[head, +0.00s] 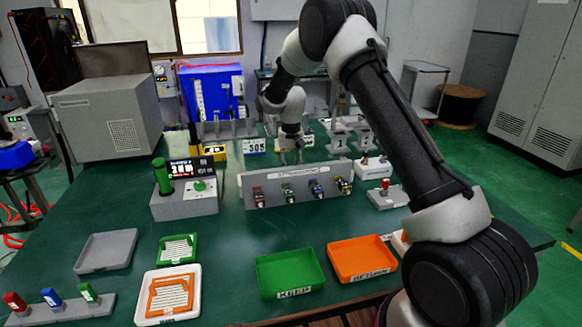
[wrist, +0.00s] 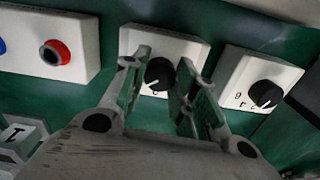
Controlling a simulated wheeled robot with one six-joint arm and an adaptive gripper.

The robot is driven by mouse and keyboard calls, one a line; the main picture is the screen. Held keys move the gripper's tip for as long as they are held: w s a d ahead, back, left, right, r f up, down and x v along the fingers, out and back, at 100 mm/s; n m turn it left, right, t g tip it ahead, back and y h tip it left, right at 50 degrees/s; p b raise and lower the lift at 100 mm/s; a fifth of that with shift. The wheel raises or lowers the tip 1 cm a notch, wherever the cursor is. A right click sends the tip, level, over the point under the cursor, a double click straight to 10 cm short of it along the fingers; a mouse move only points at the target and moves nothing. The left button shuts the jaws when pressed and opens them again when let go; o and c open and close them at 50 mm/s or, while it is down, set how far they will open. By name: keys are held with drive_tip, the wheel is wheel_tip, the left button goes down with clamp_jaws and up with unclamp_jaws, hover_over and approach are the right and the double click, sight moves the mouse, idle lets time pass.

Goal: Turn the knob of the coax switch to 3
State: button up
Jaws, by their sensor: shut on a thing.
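In the wrist view a black round knob (wrist: 159,73) with a white pointer mark sits on a white box (wrist: 188,46). The mark points to the lower left of the picture. Lettering on the box is mostly hidden by my fingers. My gripper (wrist: 161,67) has one finger on each side of this knob and is shut on it. In the head view my gripper (head: 291,156) is low at the far side of the green table, behind the long grey rack; the knob is hidden there. I cannot read a coax switch label.
A second white box (wrist: 262,70) with a black knob (wrist: 266,94) stands close on the right in the wrist view. A box with a red-ringed button (wrist: 55,53) is on the left. In the head view the grey rack (head: 262,180) with several coloured connectors stands in front of my gripper.

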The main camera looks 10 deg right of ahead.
idle(0.4)
drive_tip(key=o, duration=1)
wheel_tip(320, 180, up, 12)
